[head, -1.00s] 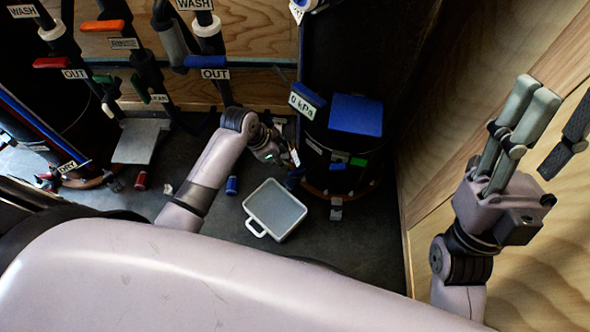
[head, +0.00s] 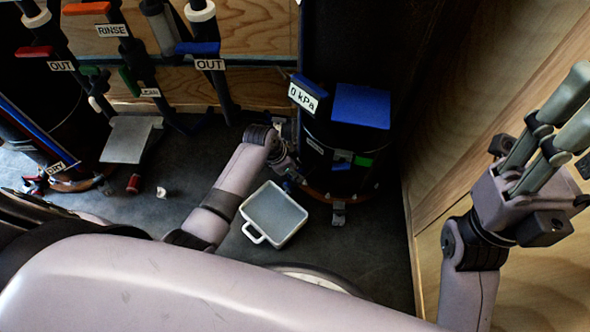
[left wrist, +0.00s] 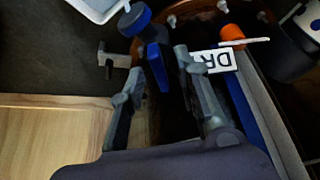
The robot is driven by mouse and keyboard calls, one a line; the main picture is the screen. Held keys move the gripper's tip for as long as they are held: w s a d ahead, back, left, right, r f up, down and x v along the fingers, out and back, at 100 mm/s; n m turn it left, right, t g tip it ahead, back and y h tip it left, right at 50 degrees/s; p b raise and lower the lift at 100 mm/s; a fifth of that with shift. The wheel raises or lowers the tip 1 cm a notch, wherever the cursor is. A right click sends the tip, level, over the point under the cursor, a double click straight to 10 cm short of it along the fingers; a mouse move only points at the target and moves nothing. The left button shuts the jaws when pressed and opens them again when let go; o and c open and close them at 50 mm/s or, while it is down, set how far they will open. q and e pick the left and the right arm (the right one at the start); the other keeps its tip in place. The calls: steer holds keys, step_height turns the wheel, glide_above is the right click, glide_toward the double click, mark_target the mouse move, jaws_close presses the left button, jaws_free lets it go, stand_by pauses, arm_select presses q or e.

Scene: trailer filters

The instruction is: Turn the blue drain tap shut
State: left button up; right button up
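The blue drain tap's lever (left wrist: 157,66) shows in the left wrist view, between the two fingers of my left gripper (left wrist: 160,92). The fingers stand apart on either side of it; I see no clear grip on it. A white label (left wrist: 213,61) reading "DR", partly covered by a finger, is beside the lever. In the head view my left gripper (head: 287,168) is low at the foot of the dark tank (head: 322,132), and the tap is hard to make out there. My right gripper (head: 550,125) is raised at the right, empty, its fingers apart.
A white tray (head: 252,236) lies on the floor beside my left gripper. A blue round cap (left wrist: 134,19) and an orange part (left wrist: 232,36) are close to the fingers. Wooden walls (head: 465,100) stand at right. Pipes with labelled taps (head: 197,48) stand at left.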

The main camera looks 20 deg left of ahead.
arm_select(q)
steer(key=shift+c, duration=0.2)
jaws_close()
